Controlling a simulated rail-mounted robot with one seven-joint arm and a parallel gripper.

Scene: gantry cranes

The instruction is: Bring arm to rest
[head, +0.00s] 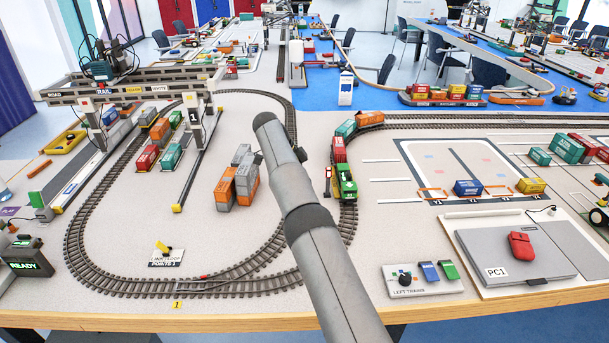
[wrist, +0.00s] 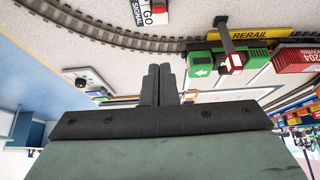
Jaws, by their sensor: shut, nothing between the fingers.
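My arm rises from the bottom middle of the head view and reaches up over the table with the model railway. Its grey links cover part of the track loop. My gripper is not clearly visible in the head view. In the wrist view my gripper (wrist: 159,72) shows two dark fingers pressed together, shut and empty. Beyond the fingers lie a track (wrist: 110,32), a green locomotive (wrist: 203,68) and a yellow RERAIL label (wrist: 235,34). No contact between the fingers and these things is visible.
A green locomotive (head: 346,183) stands on the track right of my arm. Stacked orange and grey containers (head: 237,180) stand left of it. A gantry crane (head: 135,88) spans the upper left.

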